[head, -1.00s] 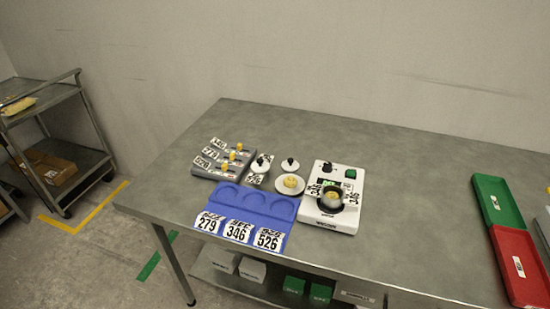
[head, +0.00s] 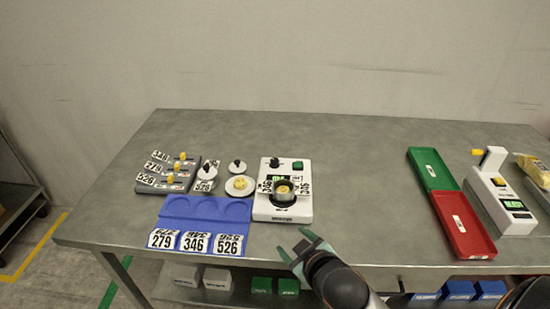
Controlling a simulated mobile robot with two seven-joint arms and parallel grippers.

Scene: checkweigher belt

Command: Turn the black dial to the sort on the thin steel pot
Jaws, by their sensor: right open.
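The thin steel pot (head: 283,195) stands on the white machine (head: 265,212) and holds something yellow. It bears 346 labels on both sides. The black dial (head: 274,162) sits at the back left of the machine, beside a green button (head: 297,165); its setting is too small to read. My right gripper (head: 298,248) is open and empty at the table's front edge, in front of the machine and apart from it. My left gripper is out of view.
A blue three-recess tray (head: 207,209) has cards 279, 346, 526. Green (head: 433,167) and red (head: 465,226) trays lie right; bare table lies between.

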